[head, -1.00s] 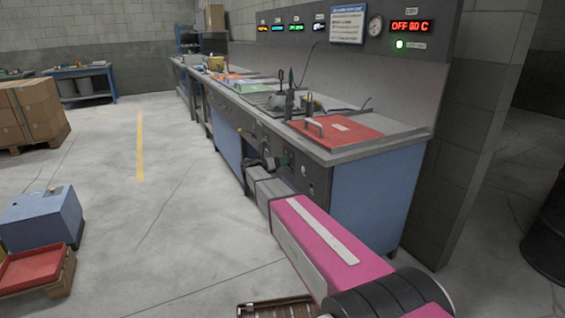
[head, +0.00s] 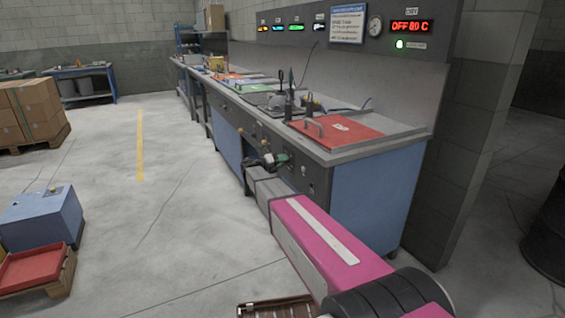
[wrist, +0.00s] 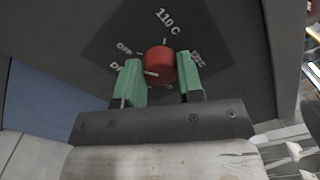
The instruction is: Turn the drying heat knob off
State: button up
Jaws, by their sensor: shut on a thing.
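A red knob (wrist: 160,65) sits on a dark panel in the wrist view, between the two green finger pads of my gripper (wrist: 162,78). The pads are closed on its sides. "110 C" is printed above the knob; smaller labels lie left and right, too blurred to read surely. A pale mark on the knob points to the lower left. In the head view my gripper (head: 271,160) is at the front panel of the long bench (head: 318,178), and the knob is not clearly visible there. The red wall display (head: 411,26) reads OFF with a temperature that looks like 80 C.
A red lid (head: 340,130) with a handle covers the near bench top. A blue box (head: 42,222) and a red tray (head: 32,268) stand at left. The floor between is open.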

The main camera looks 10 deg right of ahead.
jog(key=shift+f, duration=0.1)
dwell(0.3)
jog(key=o, duration=0.9)
jog(key=shift+a, duration=0.15)
jog(key=v, duration=1)
jog(key=shift+s+a, duration=0.15)
jog(key=shift+a, duration=0.15)
jog(key=shift+d, duration=0.1)
